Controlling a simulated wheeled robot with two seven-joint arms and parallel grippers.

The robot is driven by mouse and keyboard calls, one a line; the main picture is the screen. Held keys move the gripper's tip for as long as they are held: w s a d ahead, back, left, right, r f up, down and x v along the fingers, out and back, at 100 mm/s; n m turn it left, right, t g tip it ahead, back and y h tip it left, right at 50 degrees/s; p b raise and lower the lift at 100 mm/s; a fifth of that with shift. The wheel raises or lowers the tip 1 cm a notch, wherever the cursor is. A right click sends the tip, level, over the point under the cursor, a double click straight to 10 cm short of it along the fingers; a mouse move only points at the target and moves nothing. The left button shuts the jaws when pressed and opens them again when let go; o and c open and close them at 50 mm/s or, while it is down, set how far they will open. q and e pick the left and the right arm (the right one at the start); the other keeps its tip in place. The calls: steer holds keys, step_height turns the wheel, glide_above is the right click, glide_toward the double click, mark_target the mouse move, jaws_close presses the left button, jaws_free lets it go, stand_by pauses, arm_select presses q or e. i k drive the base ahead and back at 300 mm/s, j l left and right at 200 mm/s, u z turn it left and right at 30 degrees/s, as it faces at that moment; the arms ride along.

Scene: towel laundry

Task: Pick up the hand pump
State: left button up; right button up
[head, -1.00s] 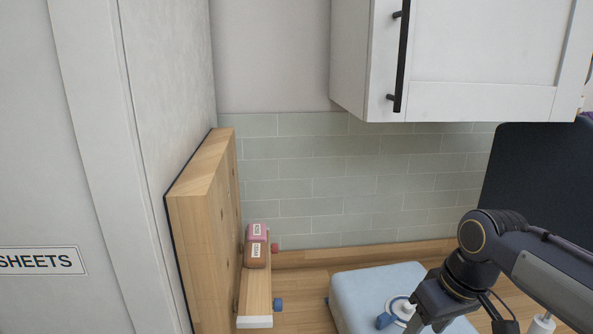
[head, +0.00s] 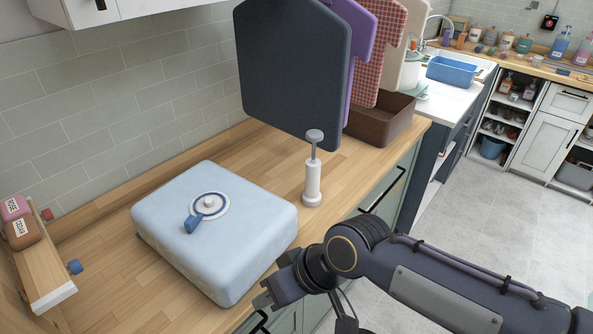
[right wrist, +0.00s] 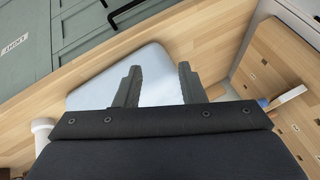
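The hand pump (head: 312,184) is a white upright cylinder with a thin rod and a grey knob on top. It stands on the wooden counter, to the right of a pale blue, block-shaped bag (head: 250,230). The bag has a round white valve with a blue cap (head: 192,222) on top. My right gripper (head: 262,300) is at the bag's front right corner, apart from the pump. In the right wrist view its two fingers (right wrist: 158,70) are spread and empty, with the bag behind them. A white piece at that view's left (right wrist: 42,130) may be the pump. My left gripper is out of view.
Hanging dark, purple and checked shapes (head: 295,70) are behind the pump. A brown bin (head: 380,120) stands at the counter's far end. A small wooden shelf (head: 40,265) with pink and brown items is at the left. The counter around the pump is clear.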

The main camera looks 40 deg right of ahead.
mark_target(311, 196)
steer(key=z, duration=1.65)
